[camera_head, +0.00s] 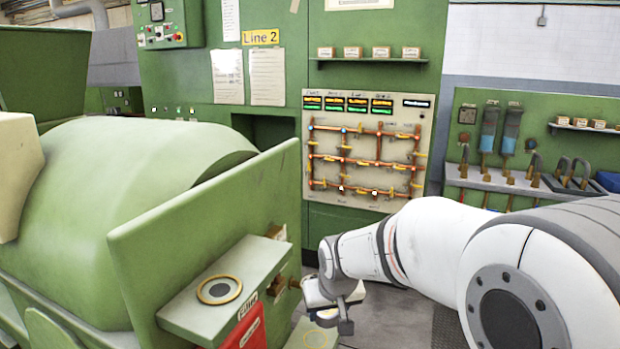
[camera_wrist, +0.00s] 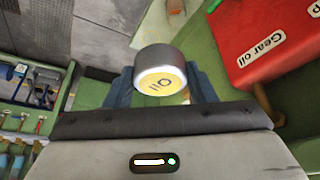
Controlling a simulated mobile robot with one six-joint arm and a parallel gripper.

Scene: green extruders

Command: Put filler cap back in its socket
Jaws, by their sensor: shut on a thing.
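The filler cap (camera_wrist: 160,75) is a short dark-grey cylinder with a pale rim and a yellow face marked "Oil". In the wrist view my gripper (camera_wrist: 160,88) is shut on it, with a blue-grey finger on each side. In the head view my gripper (camera_head: 342,308) hangs to the right of the green ledge, apart from it; the cap cannot be made out there. A round gold-rimmed socket (camera_head: 219,290) with a dark ring and grey middle lies on top of the ledge (camera_head: 180,318), beside a "Filler" label (camera_head: 247,305).
A red gear oil container (camera_wrist: 270,45) is close by at right in the wrist view. A green upright plate (camera_head: 200,225) stands behind the ledge. A lower green surface with a faint yellow ring (camera_head: 315,340) is below my gripper. A pipe panel (camera_head: 365,150) stands farther back.

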